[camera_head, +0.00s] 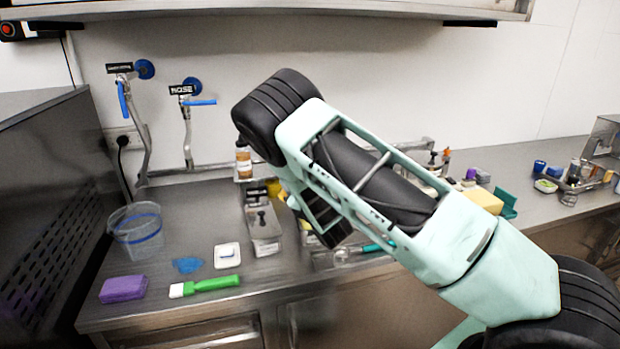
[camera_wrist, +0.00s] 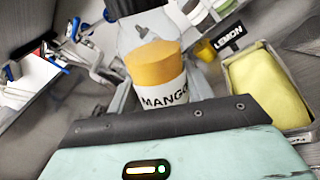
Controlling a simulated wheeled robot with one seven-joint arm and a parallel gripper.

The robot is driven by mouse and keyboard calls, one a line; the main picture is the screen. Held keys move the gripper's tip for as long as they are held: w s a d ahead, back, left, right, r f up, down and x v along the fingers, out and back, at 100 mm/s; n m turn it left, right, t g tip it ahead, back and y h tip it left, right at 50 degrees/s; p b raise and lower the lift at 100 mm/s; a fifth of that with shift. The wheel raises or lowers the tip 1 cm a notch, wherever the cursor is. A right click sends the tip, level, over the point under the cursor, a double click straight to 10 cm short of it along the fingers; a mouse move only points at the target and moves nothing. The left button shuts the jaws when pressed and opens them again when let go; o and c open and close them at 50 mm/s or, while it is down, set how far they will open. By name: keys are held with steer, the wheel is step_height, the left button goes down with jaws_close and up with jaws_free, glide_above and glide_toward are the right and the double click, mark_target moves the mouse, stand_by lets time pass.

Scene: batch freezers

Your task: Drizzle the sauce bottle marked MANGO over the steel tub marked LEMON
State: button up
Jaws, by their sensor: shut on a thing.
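My gripper (camera_head: 318,215) is shut on the MANGO sauce bottle (camera_wrist: 157,65), a clear bottle with orange sauce and a white label. The bottle shows in the middle of the wrist view with its nozzle toward the top of the picture. The arm hides most of it in the head view, so its exact tilt is unclear. The steel tub marked LEMON (camera_wrist: 309,138) holds a smooth yellow mass and lies to the right of the bottle in the wrist view. Its black LEMON sign (camera_wrist: 227,37) stands at its far end. I cannot see sauce on the yellow mass.
A steel tub (camera_head: 265,246) stands left of my gripper, with another bottle (camera_head: 243,162) behind it. A clear bucket (camera_head: 136,232), purple sponge (camera_head: 123,289), green brush (camera_head: 208,286) and white scale (camera_head: 228,256) occupy the left counter. More bottles and containers stand to the right.

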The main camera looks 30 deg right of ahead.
mark_target(282, 200)
steer(key=a+m, duration=0.1)
steer(key=m, duration=0.1)
steer(key=a+f+m, duration=0.1)
steer(key=m, duration=0.1)
steer(key=a+f+m, duration=0.1)
steer(key=m, duration=0.1)
steer(key=shift+w+a+p, duration=0.1)
steer(key=shift+a+p, duration=0.2)
steer(key=shift+a+f+m, duration=0.15)
steer(key=shift+f+m, duration=0.25)
steer(key=shift+m, duration=0.4)
steer(key=m, duration=0.2)
steer(key=f+m, duration=0.1)
steer(key=m, duration=0.1)
steer(key=f+m, duration=0.1)
steer(key=m, duration=0.1)
steer(key=shift+w+a+f+m, duration=0.1)
steer(key=shift+a+f+m, duration=0.1)
steer(key=shift+m, duration=0.1)
steer(key=shift+d+r+m, duration=0.35)
steer(key=shift+r+m, duration=0.5)
steer(key=shift+m, duration=0.05)
steer(key=shift+d+r+m, duration=0.4)
steer(key=shift+r+m, duration=0.2)
steer(key=shift+m, duration=0.2)
steer(key=shift+d+r+m, duration=0.35)
steer(key=shift+r+m, duration=0.25)
steer(key=shift+m, duration=0.2)
steer(key=shift+b, duration=0.35)
